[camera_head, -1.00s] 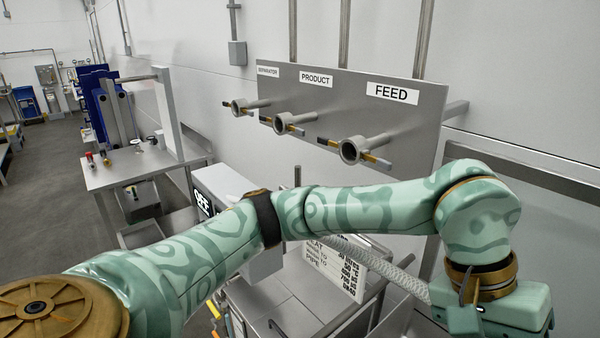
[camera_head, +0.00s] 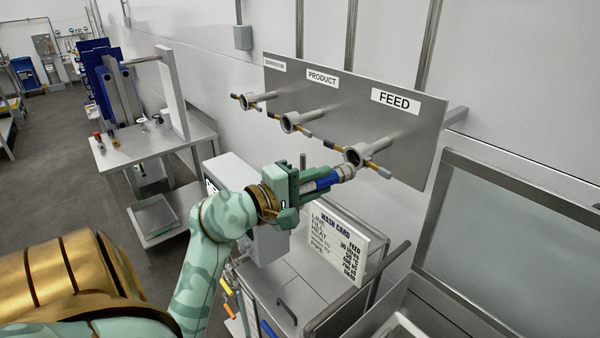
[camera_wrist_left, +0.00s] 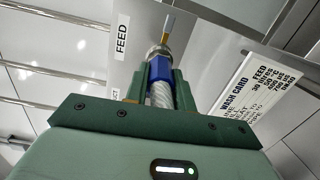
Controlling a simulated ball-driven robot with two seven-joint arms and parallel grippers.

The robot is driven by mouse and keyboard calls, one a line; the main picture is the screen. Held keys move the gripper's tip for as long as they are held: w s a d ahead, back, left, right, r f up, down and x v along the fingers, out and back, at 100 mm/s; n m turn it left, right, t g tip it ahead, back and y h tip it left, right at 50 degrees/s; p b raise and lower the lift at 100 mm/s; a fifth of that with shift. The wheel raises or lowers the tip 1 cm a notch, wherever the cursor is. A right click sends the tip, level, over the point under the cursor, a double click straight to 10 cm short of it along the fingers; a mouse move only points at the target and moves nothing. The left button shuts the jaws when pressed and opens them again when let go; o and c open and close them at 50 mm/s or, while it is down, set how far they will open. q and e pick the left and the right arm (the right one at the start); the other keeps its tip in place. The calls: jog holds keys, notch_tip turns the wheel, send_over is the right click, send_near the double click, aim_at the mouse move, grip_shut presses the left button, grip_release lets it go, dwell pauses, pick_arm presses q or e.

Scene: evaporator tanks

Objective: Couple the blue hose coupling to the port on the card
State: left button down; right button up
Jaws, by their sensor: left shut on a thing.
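My left gripper (camera_head: 308,186) is shut on the blue hose coupling (camera_head: 326,181), just below and left of the FEED port (camera_head: 353,157). The coupling has a blue sleeve and a silver end, which points up at the port mouth. The silver end looks very close to the port; I cannot tell whether it touches or is seated. In the left wrist view the blue coupling (camera_wrist_left: 160,69) sits between the fingers with braided hose behind it. The wash card (camera_head: 338,240) reads FEED at its top. My right gripper is not in view.
The PRODUCT port (camera_head: 289,122) and the leftmost port (camera_head: 249,102) stick out of the same grey panel (camera_head: 420,130). A steel cart (camera_head: 300,285) stands below. An open steel basin with a raised lid (camera_head: 510,230) is at right. A side table (camera_head: 150,140) stands left.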

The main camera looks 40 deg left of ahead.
aim_at(335, 167)
pick_arm(q)
jog(key=a, duration=0.1)
jog(key=s+a+y, duration=0.1)
jog(key=a+f+n, duration=0.1)
jog(key=shift+s+t, duration=0.25)
jog(key=shift+t, duration=0.05)
jog(key=shift+n, duration=0.4)
jog(key=shift+w+d+p, duration=0.2)
jog(key=shift+w+p, duration=0.75)
jog(key=shift+w, duration=1.8)
jog(key=shift+w+d+p, duration=0.2)
jog(key=shift+w+p, duration=0.45)
jog(key=shift+w, duration=1.25)
